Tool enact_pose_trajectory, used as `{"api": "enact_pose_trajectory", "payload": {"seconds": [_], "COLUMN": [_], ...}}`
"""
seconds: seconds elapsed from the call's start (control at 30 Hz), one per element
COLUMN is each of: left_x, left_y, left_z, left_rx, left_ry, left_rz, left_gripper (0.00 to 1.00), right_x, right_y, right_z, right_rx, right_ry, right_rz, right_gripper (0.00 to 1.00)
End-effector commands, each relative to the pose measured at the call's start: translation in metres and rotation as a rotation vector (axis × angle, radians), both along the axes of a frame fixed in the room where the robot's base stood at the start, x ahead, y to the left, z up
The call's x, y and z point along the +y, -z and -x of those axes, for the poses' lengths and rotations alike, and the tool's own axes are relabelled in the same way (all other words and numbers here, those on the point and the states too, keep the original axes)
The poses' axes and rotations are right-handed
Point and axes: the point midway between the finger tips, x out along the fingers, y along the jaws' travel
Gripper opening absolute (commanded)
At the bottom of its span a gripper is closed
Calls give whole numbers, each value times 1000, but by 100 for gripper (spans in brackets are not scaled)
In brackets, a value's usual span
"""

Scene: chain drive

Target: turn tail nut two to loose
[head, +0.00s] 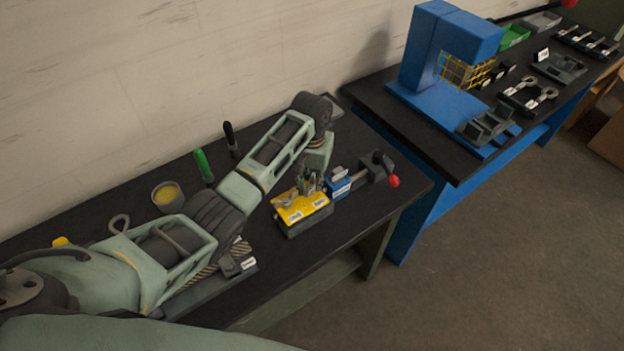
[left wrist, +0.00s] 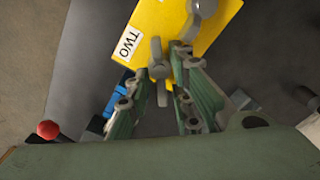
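The yellow block (head: 292,211) sits on a dark base on the near bench; it fills the top of the left wrist view (left wrist: 180,22). A white label reading TWO (left wrist: 131,43) is on it. Beside the label is a grey winged nut (left wrist: 159,72), its wings running roughly up and down the picture. A second grey nut (left wrist: 205,8) is at the top edge. My left gripper (head: 310,184) is over the block. In the left wrist view its fingers (left wrist: 160,66) stand apart on either side of the labelled nut; contact is unclear. My right gripper is out of view.
A blue part (head: 341,187) and a red-knobbed dark vise (head: 376,168) adjoin the block. A cup (head: 167,196) and green-handled tool (head: 204,166) stand behind my left arm. A blue press (head: 448,50) stands on the farther bench.

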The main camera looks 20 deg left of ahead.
Motion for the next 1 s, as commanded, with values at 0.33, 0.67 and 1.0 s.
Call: {"api": "enact_pose_trajectory", "payload": {"seconds": [0.33,0.67,1.0], "left_x": [1,0,1], "left_y": [0,-28,-97], "left_z": [0,-1,-1], "left_rx": [1,-4,-2], "left_ry": [0,0,0], "left_rz": [-1,1,0], "left_gripper": [27,27,27], "right_x": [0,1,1], "right_y": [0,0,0], "right_z": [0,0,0], "right_rx": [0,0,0], "right_ry": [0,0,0], "right_rz": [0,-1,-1], "right_gripper": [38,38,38]}}
